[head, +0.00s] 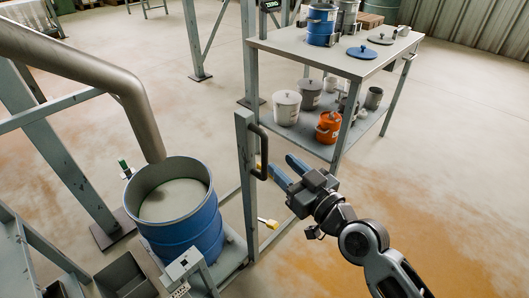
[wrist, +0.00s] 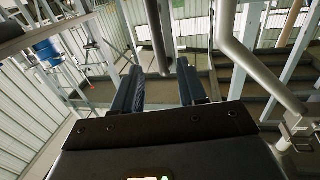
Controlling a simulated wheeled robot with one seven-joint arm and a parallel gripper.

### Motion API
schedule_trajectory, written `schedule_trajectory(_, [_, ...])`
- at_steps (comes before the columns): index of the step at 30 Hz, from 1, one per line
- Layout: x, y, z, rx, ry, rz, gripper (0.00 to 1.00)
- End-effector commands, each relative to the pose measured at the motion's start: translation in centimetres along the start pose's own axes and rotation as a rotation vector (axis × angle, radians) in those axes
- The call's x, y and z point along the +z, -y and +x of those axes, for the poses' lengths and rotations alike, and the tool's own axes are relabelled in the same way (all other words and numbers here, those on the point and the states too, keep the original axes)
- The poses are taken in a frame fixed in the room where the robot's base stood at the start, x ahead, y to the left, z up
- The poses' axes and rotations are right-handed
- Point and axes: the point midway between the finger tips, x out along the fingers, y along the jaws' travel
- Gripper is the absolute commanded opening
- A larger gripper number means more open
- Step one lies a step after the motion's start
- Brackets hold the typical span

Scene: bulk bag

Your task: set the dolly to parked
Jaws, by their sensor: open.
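A blue drum (head: 188,225) with an open top and a pale surface inside stands at lower left, on what looks like the low grey dolly (head: 234,252). A yellow-ended lever (head: 268,223) sticks out low at the right, near the dolly; I cannot tell its setting. A grey upright post (head: 246,185) with a black handle (head: 260,150) rises beside the drum. My gripper (head: 281,165) is open and empty, raised just right of the handle. In the wrist view its two fingers (wrist: 160,68) are spread apart. The dolly's wheels are hidden.
A thick grey pipe (head: 130,88) comes down over the drum's left side. A grey control box (head: 184,265) and an empty dark bin (head: 125,275) are in front. A two-level table (head: 290,40) with pots and lids stands behind. The floor at right is clear.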

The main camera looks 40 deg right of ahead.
Motion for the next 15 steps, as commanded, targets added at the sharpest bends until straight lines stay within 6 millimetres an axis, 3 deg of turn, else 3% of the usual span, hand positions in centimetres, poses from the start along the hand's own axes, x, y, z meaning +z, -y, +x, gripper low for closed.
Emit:
schedule_trajectory(5, [-0.3,-0.1,1.4,-0.001,-0.007,0.002,0.42])
schedule_trajectory(15, [-0.3,0.0,6.2,-0.002,-0.005,0.003,0.42])
